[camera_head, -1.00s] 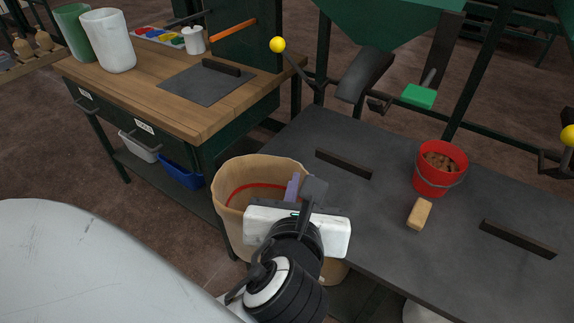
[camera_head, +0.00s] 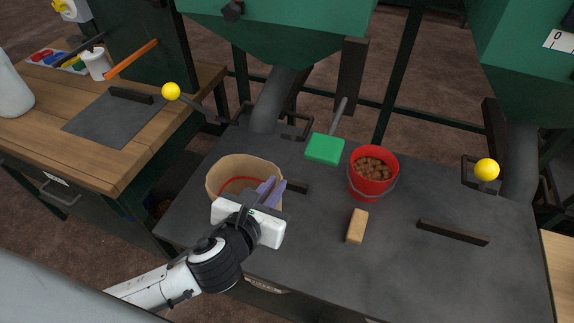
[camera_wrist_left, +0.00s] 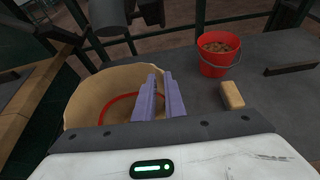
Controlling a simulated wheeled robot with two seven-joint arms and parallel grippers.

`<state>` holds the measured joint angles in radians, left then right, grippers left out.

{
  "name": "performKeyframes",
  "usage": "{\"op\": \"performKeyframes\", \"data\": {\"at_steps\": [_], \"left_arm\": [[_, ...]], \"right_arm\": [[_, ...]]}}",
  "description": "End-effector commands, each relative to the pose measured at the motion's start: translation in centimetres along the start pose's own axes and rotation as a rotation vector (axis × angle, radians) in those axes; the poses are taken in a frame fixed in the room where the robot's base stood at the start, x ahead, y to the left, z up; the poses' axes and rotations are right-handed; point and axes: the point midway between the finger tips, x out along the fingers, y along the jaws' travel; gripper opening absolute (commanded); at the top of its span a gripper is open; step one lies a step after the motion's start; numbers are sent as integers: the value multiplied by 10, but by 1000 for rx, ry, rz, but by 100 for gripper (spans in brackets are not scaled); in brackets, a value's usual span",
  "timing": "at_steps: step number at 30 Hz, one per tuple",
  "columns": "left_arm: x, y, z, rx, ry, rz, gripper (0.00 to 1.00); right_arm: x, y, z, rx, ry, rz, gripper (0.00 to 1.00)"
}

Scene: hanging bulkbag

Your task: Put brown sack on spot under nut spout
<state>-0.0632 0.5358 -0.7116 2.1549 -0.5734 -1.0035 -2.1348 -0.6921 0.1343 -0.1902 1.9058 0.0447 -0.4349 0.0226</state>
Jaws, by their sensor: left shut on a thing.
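The brown sack (camera_head: 238,172) is open-topped with a red line inside and is at the left part of the dark table, below the left spout (camera_head: 270,103). My left gripper (camera_head: 270,190) is shut on its rim with purple fingers. In the left wrist view, the sack (camera_wrist_left: 88,90) opens upward beside the fingers (camera_wrist_left: 158,97). Whether its base touches the table is hidden by my arm. A dark bar (camera_head: 293,186) lies just behind the gripper. My right gripper does not show.
A red bucket of brown nuts (camera_head: 372,178), a tan block (camera_head: 357,226) and a green scoop (camera_head: 325,149) are on the dark table (camera_head: 320,265). Another dark bar (camera_head: 452,232) lies at right. Yellow-knobbed levers (camera_head: 171,92) flank the spouts. A wooden bench (camera_head: 100,165) stands left.

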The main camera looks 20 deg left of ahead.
Motion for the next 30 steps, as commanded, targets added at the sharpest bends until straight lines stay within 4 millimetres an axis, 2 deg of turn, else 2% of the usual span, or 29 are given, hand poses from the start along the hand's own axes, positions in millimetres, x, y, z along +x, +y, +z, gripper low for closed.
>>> {"op": "performKeyframes", "data": {"at_steps": [1,6,12,17,24,30], "left_arm": [[13,0,10,-2,-6,2,0],[54,1,28,-1,-5,2,0],[84,2,40,-1,-2,1,0],[91,2,38,0,0,0,0],[103,0,9,-1,3,0,0],[103,0,9,1,-1,-1,0]], "right_arm": [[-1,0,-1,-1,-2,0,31],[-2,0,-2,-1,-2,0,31],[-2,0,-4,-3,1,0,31],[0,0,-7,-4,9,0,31],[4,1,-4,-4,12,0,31],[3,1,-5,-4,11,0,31]]}}
